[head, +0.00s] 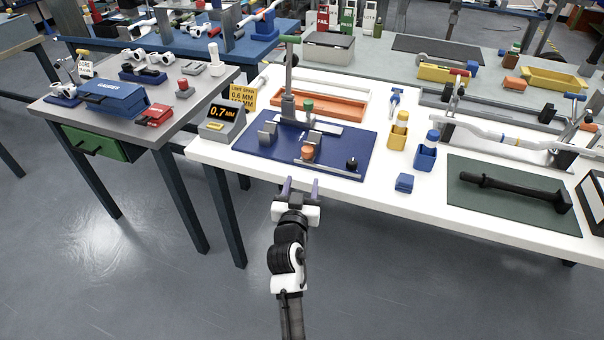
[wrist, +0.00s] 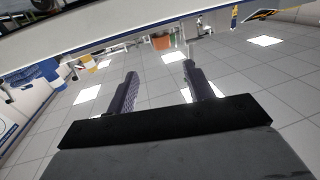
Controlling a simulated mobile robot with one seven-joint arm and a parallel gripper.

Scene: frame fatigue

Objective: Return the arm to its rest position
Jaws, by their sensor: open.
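My gripper (head: 301,187) is in front of the white table's (head: 222,156) front edge, just short of the blue fixture plate (head: 352,145) in the head view. Its two fingers are apart with nothing between them. My arm reaches up from the bottom middle of the head view. In the wrist view my gripper (wrist: 158,88) also shows two separate fingers, with ceiling panels and distant room behind them. A pale table edge (wrist: 110,28) crosses the top of the wrist view.
The blue plate carries an orange knob (head: 308,153) and a clamp post. A display reading 0.7 mm (head: 222,119) stands to its left. A green mat (head: 480,203) holds a black bar (head: 510,188). A grey side table (head: 170,128) stands left. The floor in front is clear.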

